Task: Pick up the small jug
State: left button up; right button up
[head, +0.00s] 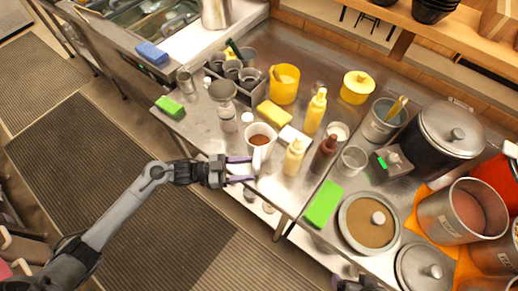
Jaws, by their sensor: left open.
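The small jug (251,130) is white, holds something brown, and stands upright near the front edge of the steel counter. Its handle (257,158) points toward the front edge. My left gripper (248,169) is open and empty, with its purple fingertips pointing right, just in front of the jug and close to the handle. I cannot tell whether a fingertip touches the handle. A dark part of my right arm (355,286) shows at the bottom edge; its fingers are not clear.
Close around the jug stand a pepper mill (226,105), a white block (295,136), a cream bottle (294,157) and a brown bottle (325,153). Yellow bottle (316,110) and yellow sponge (273,113) are behind. A green block (323,204) lies at right. The floor side is open.

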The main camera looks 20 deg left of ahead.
pick_arm(q)
jog(key=shift+x, duration=2.8)
jog(key=shift+s+d+f, duration=0.1)
jog(key=shift+s+f, duration=0.05)
jog(key=shift+s, duration=0.05)
grip_shut()
